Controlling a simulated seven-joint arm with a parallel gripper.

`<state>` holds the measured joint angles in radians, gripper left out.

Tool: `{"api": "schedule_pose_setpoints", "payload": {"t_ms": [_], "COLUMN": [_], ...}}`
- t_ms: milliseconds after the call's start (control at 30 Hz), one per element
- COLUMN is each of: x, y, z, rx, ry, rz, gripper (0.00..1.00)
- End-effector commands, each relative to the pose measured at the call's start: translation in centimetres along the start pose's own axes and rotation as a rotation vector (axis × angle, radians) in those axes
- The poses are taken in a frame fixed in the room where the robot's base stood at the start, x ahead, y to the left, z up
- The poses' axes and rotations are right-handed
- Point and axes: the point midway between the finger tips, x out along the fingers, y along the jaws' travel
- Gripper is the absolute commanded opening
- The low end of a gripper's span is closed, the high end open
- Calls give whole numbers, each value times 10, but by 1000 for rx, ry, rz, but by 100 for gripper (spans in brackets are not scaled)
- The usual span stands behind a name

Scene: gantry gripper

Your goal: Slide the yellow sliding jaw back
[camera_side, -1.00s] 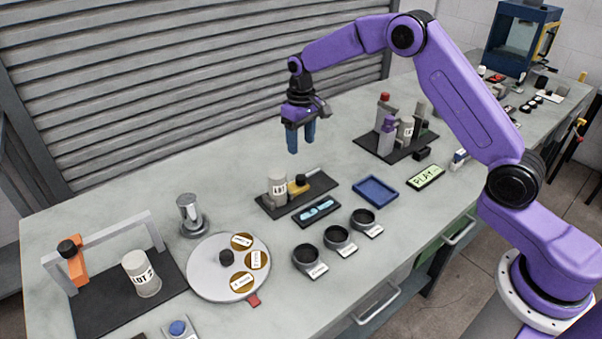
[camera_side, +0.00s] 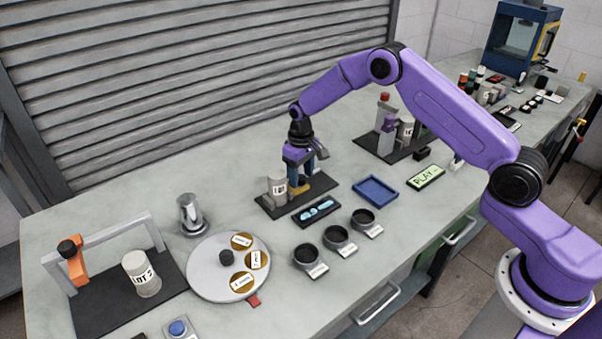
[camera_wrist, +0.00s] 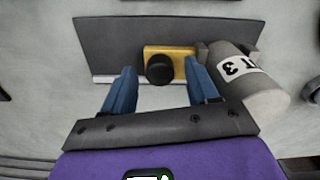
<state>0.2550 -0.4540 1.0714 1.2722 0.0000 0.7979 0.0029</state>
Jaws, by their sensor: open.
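The yellow sliding jaw (camera_wrist: 181,56), with a round black knob (camera_wrist: 160,69) on top, sits on a dark base plate (camera_wrist: 110,45). Its right end is against or very near a grey cylinder with a printed label (camera_wrist: 235,75). In the side view the yellow jaw (camera_side: 297,189) is partly hidden by my gripper, and the cylinder (camera_side: 277,187) stands to its left. My gripper (camera_wrist: 162,78) is open, its blue fingers on either side of the knob in the wrist view. In the side view my gripper (camera_side: 301,181) is low over the plate. Contact with the knob cannot be told.
A black tray with blue pieces (camera_side: 317,211) lies just in front of the plate. A blue tray (camera_side: 376,191) is to the right. A round turntable (camera_side: 215,281) and a metal jug (camera_side: 191,214) stand to the left. Black cups (camera_side: 336,237) are in front.

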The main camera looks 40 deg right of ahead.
Motion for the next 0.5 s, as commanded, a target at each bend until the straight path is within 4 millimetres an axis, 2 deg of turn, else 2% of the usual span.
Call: {"api": "schedule_pose_setpoints", "payload": {"t_ms": [67,167,200,267,400,500], "x": [0,0,0,0,0,0], "y": [0,0,0,0,1,11], "z": [0,0,0,0,0,2], "rx": [0,0,0,0,1,2], "ry": [0,0,0,0,0,-1], "rz": [0,0,0,0,0,0], "gripper": [59,30,16,0,0,0]}}
